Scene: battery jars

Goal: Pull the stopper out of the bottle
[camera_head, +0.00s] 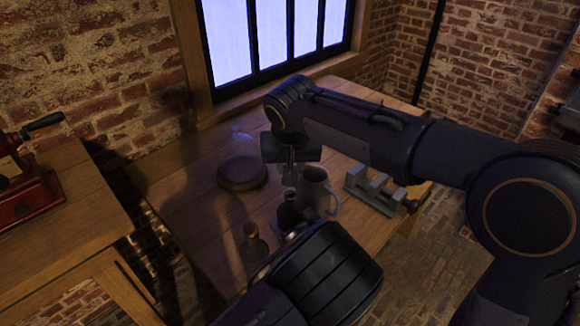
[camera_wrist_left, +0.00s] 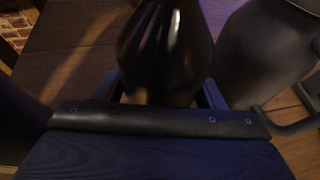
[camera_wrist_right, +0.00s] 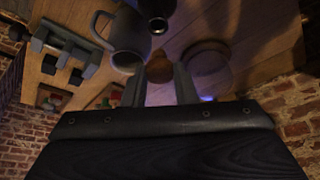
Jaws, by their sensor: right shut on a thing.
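The dark bottle (camera_head: 290,212) stands on the wooden table, and its glossy body (camera_wrist_left: 165,45) fills the left wrist view. My left gripper (camera_wrist_left: 163,95) has its fingers on either side of the bottle; whether they press on it I cannot tell. My right gripper (camera_wrist_right: 160,85) is shut on a brown stopper (camera_wrist_right: 159,68). In the right wrist view the bottle's dark round mouth (camera_wrist_right: 158,25) shows apart from the stopper. In the head view the right gripper (camera_head: 289,178) is above the bottle's neck; the stopper is hard to make out there.
A grey mug (camera_head: 314,188) stands close beside the bottle. A small corked bottle (camera_head: 252,245) is to the left. A glass dome on a round wooden base (camera_head: 241,173) is behind left. A grey metal fixture (camera_head: 375,188) lies at the right.

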